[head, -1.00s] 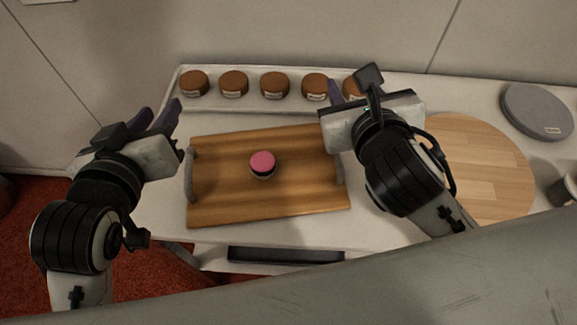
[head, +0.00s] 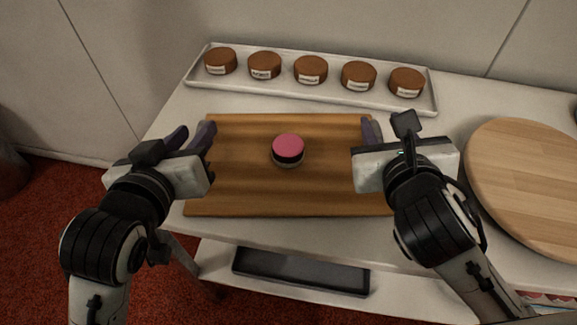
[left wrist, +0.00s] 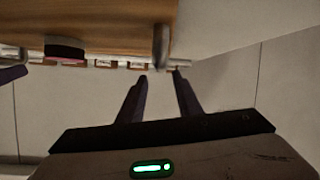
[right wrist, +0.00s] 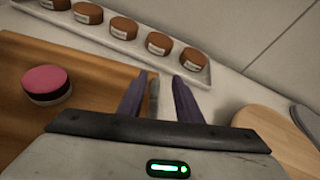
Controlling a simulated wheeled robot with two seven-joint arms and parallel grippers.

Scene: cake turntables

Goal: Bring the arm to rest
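A wooden board (head: 235,190) lies on the white table in front of me. A small round cake with a pink top (head: 288,150) sits near its middle. My left gripper (head: 192,136) is open and empty at the board's left edge. In the left wrist view the board's grey handle (left wrist: 160,47) shows beyond the gap between the open fingers (left wrist: 160,84). My right gripper (head: 372,131) is open at the board's right edge. In the right wrist view the other grey handle (right wrist: 153,97) appears between the open fingers (right wrist: 160,84); I cannot tell whether they straddle it.
A white tray (head: 436,107) with several labelled brown cakes stands along the back. A round wooden board (head: 530,185) lies on the right. The wall closes off the back.

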